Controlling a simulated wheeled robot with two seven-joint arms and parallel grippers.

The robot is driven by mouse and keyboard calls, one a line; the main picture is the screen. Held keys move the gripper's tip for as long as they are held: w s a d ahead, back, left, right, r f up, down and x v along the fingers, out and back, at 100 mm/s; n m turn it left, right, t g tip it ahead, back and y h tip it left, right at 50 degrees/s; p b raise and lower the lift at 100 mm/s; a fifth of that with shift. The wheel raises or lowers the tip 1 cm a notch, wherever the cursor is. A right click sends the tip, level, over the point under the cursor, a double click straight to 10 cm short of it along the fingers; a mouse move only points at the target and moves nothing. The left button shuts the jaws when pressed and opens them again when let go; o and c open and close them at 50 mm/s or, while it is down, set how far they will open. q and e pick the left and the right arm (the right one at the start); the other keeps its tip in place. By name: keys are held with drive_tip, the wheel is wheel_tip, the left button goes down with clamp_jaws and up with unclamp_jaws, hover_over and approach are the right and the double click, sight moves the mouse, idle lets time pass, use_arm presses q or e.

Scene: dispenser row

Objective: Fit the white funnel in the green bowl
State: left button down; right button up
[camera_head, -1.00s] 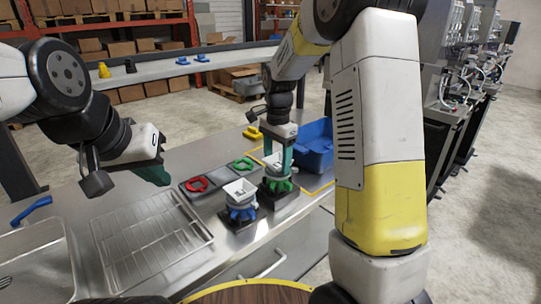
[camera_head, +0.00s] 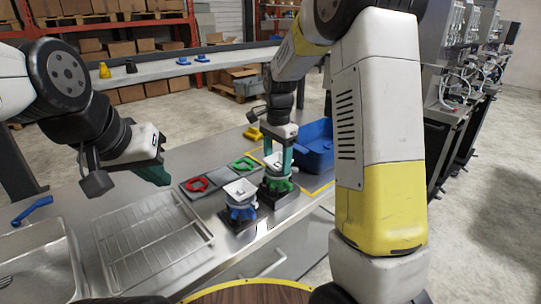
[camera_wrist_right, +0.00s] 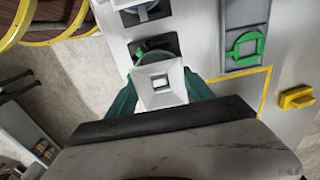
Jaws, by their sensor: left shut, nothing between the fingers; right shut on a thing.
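The green bowl (camera_head: 278,186) stands on a dark square base on the steel counter. The white funnel (camera_head: 272,166) is right at the top of it and looks upright. I cannot tell whether it touches the bowl or how deep it sits. My right gripper (camera_head: 279,160) comes down from above and is shut on the funnel. In the right wrist view the funnel (camera_wrist_right: 160,84) lies between the green fingers and hides much of the bowl behind it. My left gripper (camera_head: 158,172) is shut and empty, above the counter at the left.
A blue bowl (camera_head: 240,212) with another white funnel (camera_head: 240,188) stands beside the green bowl. Behind are a red ring (camera_head: 196,184), a green ring (camera_head: 243,164), a yellow part (camera_head: 253,133) and a blue bin (camera_head: 314,146). A wire rack (camera_head: 155,238) and sink lie left.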

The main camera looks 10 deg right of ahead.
drive_tip(key=shift+s+d+f, duration=0.1)
drive_tip(key=shift+s+f, duration=0.15)
drive_tip(key=shift+f, duration=0.4)
drive_tip(key=shift+s+f, duration=0.25)
drive_tip(key=shift+f, duration=0.35)
drive_tip(key=o, duration=1.1)
drive_tip(key=shift+w+r, duration=0.1)
drive_tip(key=shift+r, duration=0.1)
drive_tip(key=shift+w+r, duration=0.1)
drive_tip(key=shift+r, duration=1.45)
drive_tip(key=o, duration=0.5)
drive_tip(key=shift+o, duration=0.2)
drive_tip(key=shift+r, duration=0.1)
